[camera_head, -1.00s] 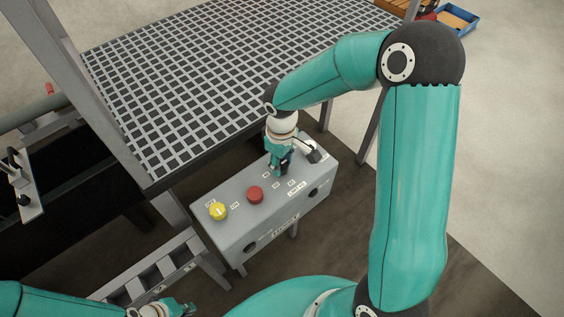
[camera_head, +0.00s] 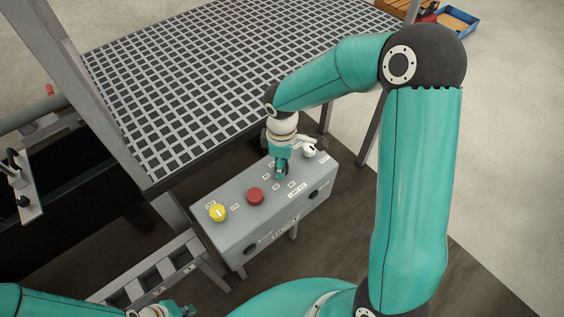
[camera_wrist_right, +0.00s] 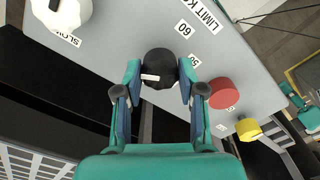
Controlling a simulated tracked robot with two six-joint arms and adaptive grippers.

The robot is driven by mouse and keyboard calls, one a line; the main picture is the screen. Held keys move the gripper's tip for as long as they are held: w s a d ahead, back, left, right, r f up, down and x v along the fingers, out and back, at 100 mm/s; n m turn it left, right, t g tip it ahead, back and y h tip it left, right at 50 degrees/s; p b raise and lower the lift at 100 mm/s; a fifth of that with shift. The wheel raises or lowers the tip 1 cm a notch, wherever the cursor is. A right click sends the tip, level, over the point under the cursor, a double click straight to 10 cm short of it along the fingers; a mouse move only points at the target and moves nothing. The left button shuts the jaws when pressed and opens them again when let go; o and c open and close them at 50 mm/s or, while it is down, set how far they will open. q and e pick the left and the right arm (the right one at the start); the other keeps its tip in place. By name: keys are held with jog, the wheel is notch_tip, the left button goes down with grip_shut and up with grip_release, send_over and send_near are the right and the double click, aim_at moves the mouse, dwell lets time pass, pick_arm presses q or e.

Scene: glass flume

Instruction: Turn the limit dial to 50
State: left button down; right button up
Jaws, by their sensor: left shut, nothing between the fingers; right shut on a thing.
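The limit dial (camera_wrist_right: 160,68) is a round black knob with a short white mark on its left part in the right wrist view. Printed labels 60 (camera_wrist_right: 185,28) and 50 (camera_wrist_right: 194,61) lie above and right of it; the mark's exact reading is unclear. My right gripper (camera_wrist_right: 160,75) is shut on the dial, one finger on each side. In the head view my right gripper (camera_head: 281,170) points down at the grey control box (camera_head: 250,228) and hides the dial. My left gripper (camera_head: 182,311) is shut and empty at the bottom edge.
A red button (camera_head: 255,196) and a yellow knob (camera_head: 218,213) are left of the dial on the box. A white knob (camera_head: 310,151) is on its right. The grid-topped platform (camera_head: 215,75) stands just behind the box.

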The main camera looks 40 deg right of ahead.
jog(key=shift+w, duration=0.1)
jog(key=o, duration=1.1)
notch_tip(320, 180, up, 12)
dwell(0.4)
